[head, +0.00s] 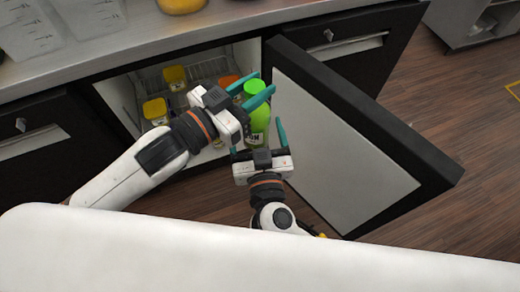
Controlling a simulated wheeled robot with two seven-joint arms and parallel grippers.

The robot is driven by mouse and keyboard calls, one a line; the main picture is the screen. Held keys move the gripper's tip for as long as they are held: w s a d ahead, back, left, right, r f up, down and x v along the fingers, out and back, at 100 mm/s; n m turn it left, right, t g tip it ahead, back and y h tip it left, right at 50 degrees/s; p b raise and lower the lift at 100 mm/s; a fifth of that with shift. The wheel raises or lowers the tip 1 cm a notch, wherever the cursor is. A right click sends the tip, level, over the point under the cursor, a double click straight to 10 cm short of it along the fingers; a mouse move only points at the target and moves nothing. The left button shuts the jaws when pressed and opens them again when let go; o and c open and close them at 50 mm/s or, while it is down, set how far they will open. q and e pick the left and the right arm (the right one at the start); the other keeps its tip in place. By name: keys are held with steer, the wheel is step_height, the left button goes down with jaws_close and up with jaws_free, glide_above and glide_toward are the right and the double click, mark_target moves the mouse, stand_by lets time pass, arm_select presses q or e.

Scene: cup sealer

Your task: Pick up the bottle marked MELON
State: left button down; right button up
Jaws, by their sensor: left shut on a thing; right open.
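My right gripper (258,136) is open and empty, just in front of the bottle's lower part and below the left gripper. Its teal fingers are spread apart.
Yellow-topped jars (155,110) and an orange-topped container (229,80) stand in the cabinet behind and left of the bottle. The open cabinet door (335,140) stands close on the right. The steel counter (200,28) overhangs above. Wooden floor (450,140) is clear at right.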

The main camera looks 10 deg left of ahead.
arm_select(q)
steer(key=shift+r, duration=0.1)
arm_select(e)
steer(key=shift+x, duration=2.15)
steer(key=c, duration=1.2)
arm_select(q)
steer(key=c, duration=0.9)
jaws_free()
steer(key=shift+c, duration=0.2)
arm_select(e)
steer(key=shift+c, duration=0.7)
